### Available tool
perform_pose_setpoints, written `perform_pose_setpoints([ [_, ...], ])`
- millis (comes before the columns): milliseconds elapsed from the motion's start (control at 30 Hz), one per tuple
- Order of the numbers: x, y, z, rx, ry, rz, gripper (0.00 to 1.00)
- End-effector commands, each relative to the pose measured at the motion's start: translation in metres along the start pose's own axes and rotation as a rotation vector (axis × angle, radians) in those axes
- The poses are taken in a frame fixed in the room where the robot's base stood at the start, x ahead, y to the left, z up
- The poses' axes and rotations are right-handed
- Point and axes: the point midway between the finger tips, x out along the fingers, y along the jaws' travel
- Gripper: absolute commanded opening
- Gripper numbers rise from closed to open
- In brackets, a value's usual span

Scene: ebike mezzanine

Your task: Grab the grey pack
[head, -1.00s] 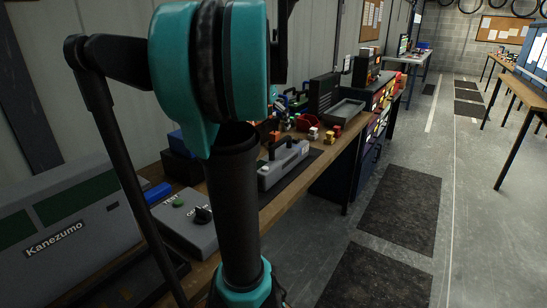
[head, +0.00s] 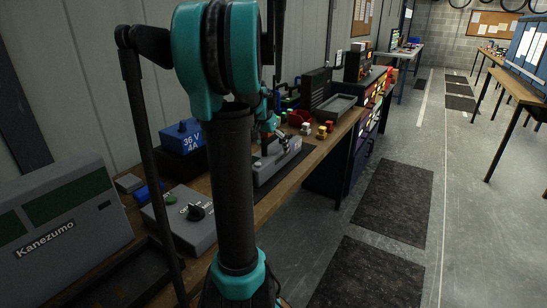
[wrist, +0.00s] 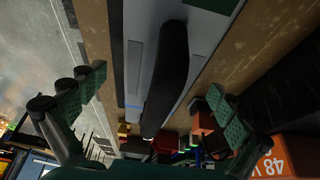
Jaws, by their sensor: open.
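The grey pack (head: 277,163) is a long grey case with a black handle on top, lying on the workbench in the head view. My gripper (head: 272,125) is above it, partly hidden behind my arm. In the wrist view the pack (wrist: 135,60) fills the upper middle, with its black handle running lengthwise. My gripper (wrist: 157,90) is open and empty there, with one green-padded finger on each side of the pack. I cannot tell how high the fingertips are above the handle.
A grey tray (head: 335,107) and small coloured blocks lie beyond.

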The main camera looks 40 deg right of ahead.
Motion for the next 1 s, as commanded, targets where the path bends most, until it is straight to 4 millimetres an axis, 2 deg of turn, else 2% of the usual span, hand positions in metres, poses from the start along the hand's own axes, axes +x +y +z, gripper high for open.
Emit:
perform_pose_setpoints([
  [100,0.019,0.0,0.001,0.001,0.0,0.0,1.0],
  [200,0.029,0.0,0.001,0.001,0.0,0.0,1.0],
  [500,0.034,0.0,0.001,0.001,0.0,0.0,1.0],
  [1000,0.033,0.0,0.001,0.0,0.0,0.0,0.39],
])
